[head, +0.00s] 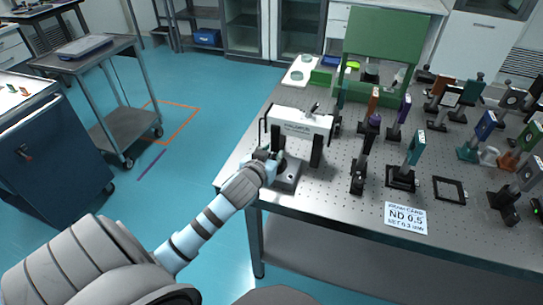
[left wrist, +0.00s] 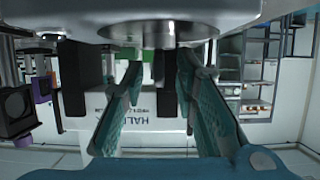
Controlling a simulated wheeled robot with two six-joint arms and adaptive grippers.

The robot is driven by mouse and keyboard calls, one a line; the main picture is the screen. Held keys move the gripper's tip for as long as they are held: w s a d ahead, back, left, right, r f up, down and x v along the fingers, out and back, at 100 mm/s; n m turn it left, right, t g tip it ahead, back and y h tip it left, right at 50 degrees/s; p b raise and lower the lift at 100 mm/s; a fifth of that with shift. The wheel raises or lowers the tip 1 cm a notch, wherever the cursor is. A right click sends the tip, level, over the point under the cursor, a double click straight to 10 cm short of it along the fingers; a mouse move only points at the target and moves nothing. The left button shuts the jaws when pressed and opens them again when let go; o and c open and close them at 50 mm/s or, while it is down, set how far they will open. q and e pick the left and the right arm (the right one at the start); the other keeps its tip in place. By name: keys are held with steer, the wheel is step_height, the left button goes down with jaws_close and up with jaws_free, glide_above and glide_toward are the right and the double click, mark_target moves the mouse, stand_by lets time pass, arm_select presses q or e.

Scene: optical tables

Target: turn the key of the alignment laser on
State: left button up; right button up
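The alignment laser (head: 300,124) is a white housing on dark posts, standing at the near left corner of the optical table (head: 330,205). Its lettered side also shows in the left wrist view (left wrist: 118,116). A low grey block (head: 287,181) sits on the table in front of it. My left gripper (head: 270,157) is at the left edge of this block, just in front of the laser. In the left wrist view its two teal fingers (left wrist: 163,95) are apart with nothing seen held between them. I cannot make out the key. My right gripper is out of view.
Several post-mounted optics (head: 414,147) stand on the table to the right. A card reading ND 0.5 (head: 405,218) lies near the front edge. A grey cart (head: 102,85) is at the left, with open blue floor between.

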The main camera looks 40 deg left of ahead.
arm_select(q)
steer(key=shift+c, duration=0.2)
jaws_close()
